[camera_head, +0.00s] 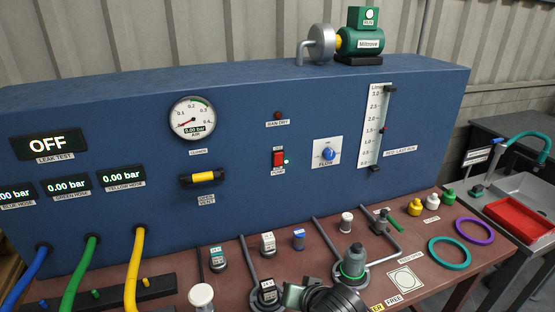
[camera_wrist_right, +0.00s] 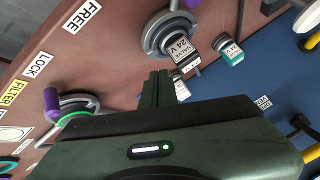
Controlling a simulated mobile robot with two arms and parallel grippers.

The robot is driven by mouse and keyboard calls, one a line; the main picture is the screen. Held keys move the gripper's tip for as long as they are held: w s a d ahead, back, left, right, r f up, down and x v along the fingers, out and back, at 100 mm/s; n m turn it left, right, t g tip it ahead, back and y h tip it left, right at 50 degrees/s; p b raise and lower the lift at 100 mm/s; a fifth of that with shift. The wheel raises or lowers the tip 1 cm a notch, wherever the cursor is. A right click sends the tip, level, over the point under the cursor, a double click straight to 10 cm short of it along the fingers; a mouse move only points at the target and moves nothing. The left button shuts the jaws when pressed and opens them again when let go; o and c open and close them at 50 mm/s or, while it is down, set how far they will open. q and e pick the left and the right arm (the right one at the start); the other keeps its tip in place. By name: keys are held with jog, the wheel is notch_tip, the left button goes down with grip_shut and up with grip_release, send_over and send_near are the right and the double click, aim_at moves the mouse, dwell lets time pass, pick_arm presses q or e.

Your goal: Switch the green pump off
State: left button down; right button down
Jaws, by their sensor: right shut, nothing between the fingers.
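The green pump (camera_head: 372,40) stands on top of the blue panel at the back right, with a green box and a pale round RUN indicator above its motor. My right gripper (camera_head: 294,288) is low at the bottom of the head view, over the bench and well below the switch. In the right wrist view its fingers (camera_wrist_right: 158,76) are shut and empty, near a valve labelled 24 V (camera_wrist_right: 180,50). My left gripper is not in view.
Valves and small fittings stand on the brown bench (camera_head: 450,268) before the panel, including a tall grey and green one (camera_head: 353,262). Blue, green and yellow hoses (camera_head: 136,265) hang at the left. A blue knob (camera_head: 328,153) is right of the switch.

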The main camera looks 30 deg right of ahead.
aim_at(278, 155)
jog(key=w+d+r+m+t+h, duration=0.1)
jog(key=w+d+r+m+t, duration=0.2)
jog(key=r, duration=0.7)
jog(key=w+d+r+m+t+h, duration=0.1)
jog(key=w+d+r+m+t, duration=0.2)
jog(key=w+d+r+m, duration=0.4)
notch_tip(278, 155, up, 4)
jog(key=w+m, duration=0.2)
jog(key=shift+w+d+r+m+t, duration=0.15)
jog(key=shift+w+r+m+t, duration=0.1)
jog(key=shift+w+m+t, duration=0.15)
jog(key=p+x, duration=0.1)
jog(key=x, duration=0.3)
jog(key=p+x, duration=0.1)
jog(key=x, duration=0.4)
jog(key=r+p+x, duration=0.1)
jog(key=p+x, duration=0.1)
jog(key=x, duration=0.2)
jog(key=shift+w+d, duration=0.25)
jog(key=shift+w, duration=0.15)
